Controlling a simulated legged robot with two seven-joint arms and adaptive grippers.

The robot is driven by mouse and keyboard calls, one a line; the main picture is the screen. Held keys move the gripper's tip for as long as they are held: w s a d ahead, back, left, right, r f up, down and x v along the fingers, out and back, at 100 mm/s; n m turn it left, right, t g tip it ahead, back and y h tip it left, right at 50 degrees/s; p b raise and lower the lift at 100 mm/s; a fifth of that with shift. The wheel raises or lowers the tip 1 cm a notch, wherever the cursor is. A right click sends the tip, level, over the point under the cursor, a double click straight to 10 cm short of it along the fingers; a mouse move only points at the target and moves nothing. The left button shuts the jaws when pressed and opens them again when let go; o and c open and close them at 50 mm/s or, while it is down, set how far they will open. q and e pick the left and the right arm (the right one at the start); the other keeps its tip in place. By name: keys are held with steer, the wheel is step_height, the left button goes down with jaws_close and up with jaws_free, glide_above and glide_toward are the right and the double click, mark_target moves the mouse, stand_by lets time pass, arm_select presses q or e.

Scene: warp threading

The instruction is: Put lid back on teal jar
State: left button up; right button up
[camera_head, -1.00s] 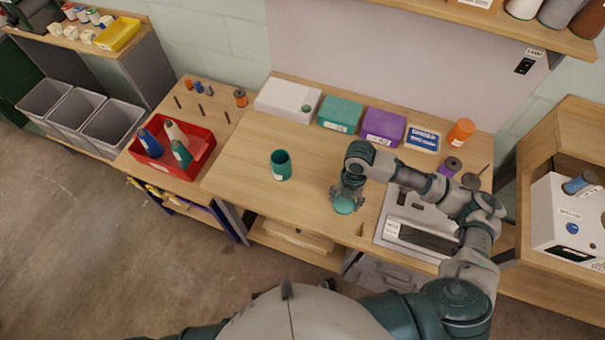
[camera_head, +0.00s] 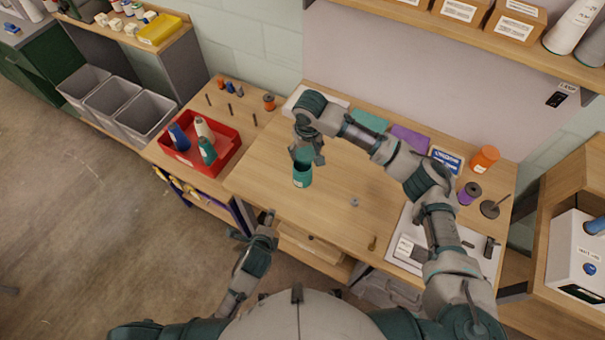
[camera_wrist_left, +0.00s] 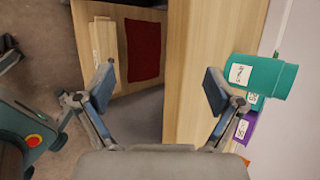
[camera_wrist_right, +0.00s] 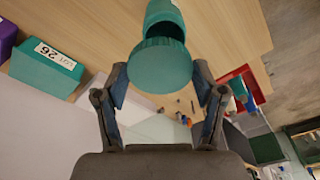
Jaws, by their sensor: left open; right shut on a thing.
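The teal jar (camera_head: 302,176) stands upright on the wooden table. It also shows in the left wrist view (camera_wrist_left: 265,76) with a white label. My right gripper (camera_head: 306,153) is over the jar's mouth. In the right wrist view the round teal lid (camera_wrist_right: 160,66) is between its fingers, and the gripper is shut on it. Part of the jar's dark inside shows past the lid's edge, so the lid does not cover the whole mouth there. I cannot tell whether lid and rim touch. My left gripper (camera_head: 263,226) is open and empty, in front of the table's edge.
A red bin (camera_head: 228,150) with cones stands left of the jar. Teal (camera_wrist_right: 45,68) and purple (camera_head: 410,139) boxes stand behind. A small grey part (camera_head: 354,202) and a brass piece (camera_head: 373,243) lie to the right. The tabletop around the jar is mostly clear.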

arm_select(q)
steer(key=w+d+r+m+t, duration=0.2)
steer(key=d+r+m, duration=0.1)
steer(key=m, duration=0.2)
arm_select(e)
steer(key=shift+w+a+r+m, duration=0.2)
steer(key=shift+a+r+m, duration=0.2)
steer(key=shift+m, duration=0.2)
arm_select(q)
steer(key=m+t+h, duration=0.2)
steer(key=m+h, duration=0.1)
steer(key=m, duration=0.7)
glide_toward(301, 184)
steer(key=shift+w+a+f, duration=0.2)
steer(key=shift+w+f, duration=0.1)
steer(key=shift+w, duration=0.1)
arm_select(e)
steer(key=shift+w, duration=0.1)
arm_select(q)
steer(key=shift+d+r+m, duration=0.15)
steer(key=shift+d+m, duration=0.25)
steer(key=shift+m, duration=0.1)
steer(key=shift+w+a, duration=0.1)
steer(key=shift+w, duration=0.2)
steer(key=x, duration=1.1)
steer(key=shift+w+f, duration=0.15)
steer(key=shift+f, duration=0.15)
